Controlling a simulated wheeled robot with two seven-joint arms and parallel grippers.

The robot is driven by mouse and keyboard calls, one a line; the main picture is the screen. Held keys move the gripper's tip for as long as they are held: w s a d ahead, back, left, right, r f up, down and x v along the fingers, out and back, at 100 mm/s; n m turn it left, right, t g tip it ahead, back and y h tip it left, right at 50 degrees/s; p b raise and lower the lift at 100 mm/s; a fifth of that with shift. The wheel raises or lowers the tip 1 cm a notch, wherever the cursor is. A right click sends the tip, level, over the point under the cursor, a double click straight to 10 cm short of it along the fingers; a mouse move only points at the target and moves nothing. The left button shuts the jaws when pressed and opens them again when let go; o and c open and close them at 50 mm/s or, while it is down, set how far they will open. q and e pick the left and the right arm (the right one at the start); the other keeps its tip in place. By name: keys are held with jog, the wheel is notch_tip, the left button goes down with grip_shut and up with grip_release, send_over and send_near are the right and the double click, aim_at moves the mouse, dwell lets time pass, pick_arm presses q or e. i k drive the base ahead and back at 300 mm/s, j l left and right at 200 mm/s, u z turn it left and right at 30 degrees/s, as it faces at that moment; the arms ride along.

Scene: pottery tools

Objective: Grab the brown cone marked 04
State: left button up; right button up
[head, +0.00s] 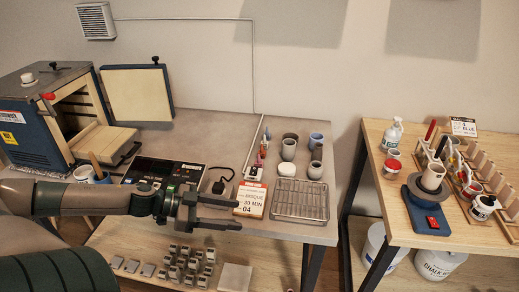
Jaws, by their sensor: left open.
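My left arm reaches in from the left above the front of the grey table (205,125). My left gripper (236,213) is open, its two dark fingers pointing right, with nothing seen between them. A white and orange card or box (252,198) reading "BISQUE 30 MIN 04" stands just right of the fingertips. My right gripper is not in view.
A wire rack (300,200) lies right of the card, with grey cups (289,149) behind it. An open kiln (60,115) stands at left. A black control panel (160,172) lies behind my arm. A wooden table (394,216) with tools stands at right.

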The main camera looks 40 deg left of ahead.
aim_at(263, 154)
jog(key=i+j, duration=0.2)
jog(key=j, duration=0.15)
jog(key=i+j, duration=0.2)
jog(key=j, duration=0.15)
jog(key=i+j, duration=0.2)
jog(key=j, duration=0.15)
jog(key=i+j, duration=0.2)
jog(key=j, duration=0.15)
